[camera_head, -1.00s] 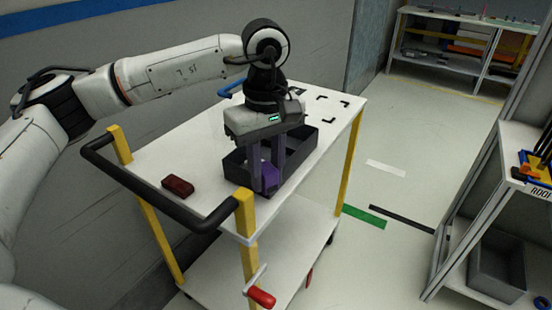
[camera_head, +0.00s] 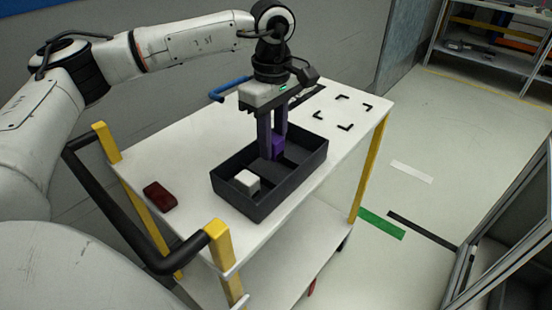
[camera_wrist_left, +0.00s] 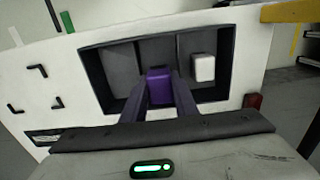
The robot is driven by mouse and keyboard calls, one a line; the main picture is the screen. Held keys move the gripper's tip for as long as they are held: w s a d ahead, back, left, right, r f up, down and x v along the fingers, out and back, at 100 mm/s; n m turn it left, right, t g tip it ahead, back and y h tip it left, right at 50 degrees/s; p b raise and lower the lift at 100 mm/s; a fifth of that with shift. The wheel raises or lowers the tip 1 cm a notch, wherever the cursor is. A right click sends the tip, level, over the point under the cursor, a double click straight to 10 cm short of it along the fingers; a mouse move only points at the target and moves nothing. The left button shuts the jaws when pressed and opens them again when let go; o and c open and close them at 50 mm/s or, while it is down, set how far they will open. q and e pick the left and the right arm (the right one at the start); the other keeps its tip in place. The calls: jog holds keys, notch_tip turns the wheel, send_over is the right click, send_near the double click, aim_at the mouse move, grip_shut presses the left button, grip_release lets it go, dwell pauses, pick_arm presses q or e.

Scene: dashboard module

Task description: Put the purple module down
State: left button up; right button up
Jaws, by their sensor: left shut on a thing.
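The purple module (camera_head: 279,146) is a small purple block between the fingers of my left gripper (camera_head: 272,154), which is shut on it. In the head view it is at the middle of the dark divided tray (camera_head: 289,186). In the left wrist view, the purple module (camera_wrist_left: 159,87) is between the fingertips, over the tray's middle compartment. Its underside is hidden, so I cannot tell whether it touches the tray floor. A white block (camera_head: 247,181) sits in the compartment nearest the cart handle. My right gripper is not in view.
The tray stands on a white cart top (camera_head: 175,150) with yellow posts and a black handle (camera_head: 105,205). A dark red block (camera_head: 160,196) lies left of the tray. Black corner marks (camera_head: 344,126) outline a clear spot behind it.

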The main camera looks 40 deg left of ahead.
aim_at(273, 174)
pick_arm(q)
jog(key=shift+f, duration=2.65)
jog(key=shift+f, duration=0.2)
jog(key=o, duration=0.8)
jog(key=shift+r, duration=0.1)
notch_tip(273, 174, up, 12)
jog(key=shift+r, duration=0.15)
